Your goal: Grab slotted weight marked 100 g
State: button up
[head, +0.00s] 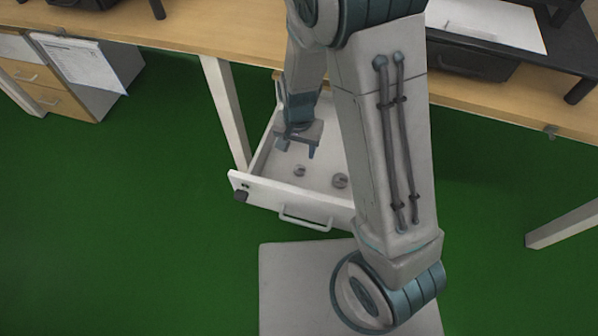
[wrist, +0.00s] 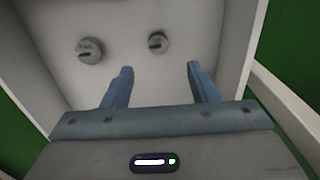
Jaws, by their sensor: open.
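Two small grey slotted weights lie flat and apart on the floor of an open white drawer (head: 262,190). The larger weight (head: 340,181) is on the right in the head view and on the left in the wrist view (wrist: 90,50). The smaller weight (head: 300,170) is on the left in the head view; in the wrist view (wrist: 158,42) it lies ahead of the gap between my fingers. Dark marks show on both, too small to read. My gripper (head: 297,149) is open and empty above the drawer; its two blue fingers also show in the wrist view (wrist: 160,68).
The drawer walls surround the weights, with a handle (head: 305,218) at the front. A wooden desk (head: 190,30) stands behind, with a white leg (head: 226,115) beside the drawer. Green floor is clear to the left. My arm hides part of the drawer's right side.

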aim_at(299, 166)
notch_tip(299, 166, down, 10)
jog(key=b, duration=0.3)
jog(key=shift+d+r, duration=0.1)
jog(key=shift+r, duration=0.15)
jog(key=c, duration=1.1)
jog(key=shift+o, duration=0.2)
